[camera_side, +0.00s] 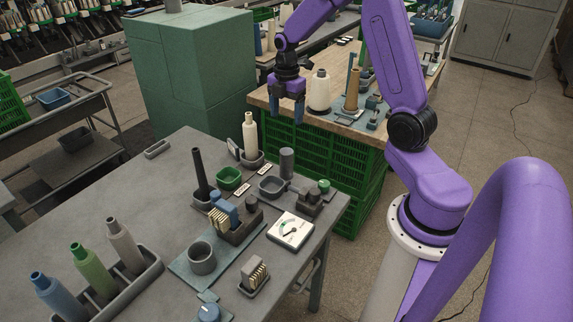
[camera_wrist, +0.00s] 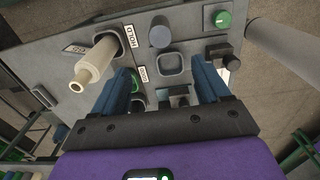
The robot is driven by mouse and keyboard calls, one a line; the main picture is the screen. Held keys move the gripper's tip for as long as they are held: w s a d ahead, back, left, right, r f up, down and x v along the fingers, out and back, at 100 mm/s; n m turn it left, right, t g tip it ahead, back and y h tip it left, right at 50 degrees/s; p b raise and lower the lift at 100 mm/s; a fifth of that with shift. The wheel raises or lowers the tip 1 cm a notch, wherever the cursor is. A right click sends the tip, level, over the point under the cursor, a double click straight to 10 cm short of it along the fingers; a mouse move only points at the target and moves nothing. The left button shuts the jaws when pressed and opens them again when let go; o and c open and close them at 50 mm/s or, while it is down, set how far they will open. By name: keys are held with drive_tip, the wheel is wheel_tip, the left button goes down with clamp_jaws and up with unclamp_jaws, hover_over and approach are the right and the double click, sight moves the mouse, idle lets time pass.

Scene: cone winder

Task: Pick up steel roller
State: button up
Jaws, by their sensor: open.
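The steel roller looks to be the plain grey upright cylinder (camera_side: 287,163) near the back right of the grey table in the side view. In the wrist view its round top (camera_wrist: 160,36) shows beyond the fingertips, roughly midway between them. My gripper (camera_side: 286,118) hangs above the table's back edge, higher than the roller and apart from it, with the fingers pointing down. In the wrist view my gripper (camera_wrist: 162,68) has its two blue fingers spread wide with nothing between them.
A cream cone (camera_side: 250,136) stands in a holder left of the roller. An empty square grey cup (camera_side: 271,187) is just in front of it, and a green-topped knob block (camera_side: 324,187) is to its right. A wooden table (camera_side: 335,115) with cones stands behind.

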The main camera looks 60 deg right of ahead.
sight(286, 151)
wheel_tip(286, 151, down, 17)
drive_tip(key=shift+f, duration=0.15)
idle(0.7)
drive_tip(key=shift+c, duration=0.2)
drive_tip(key=c, duration=1.3)
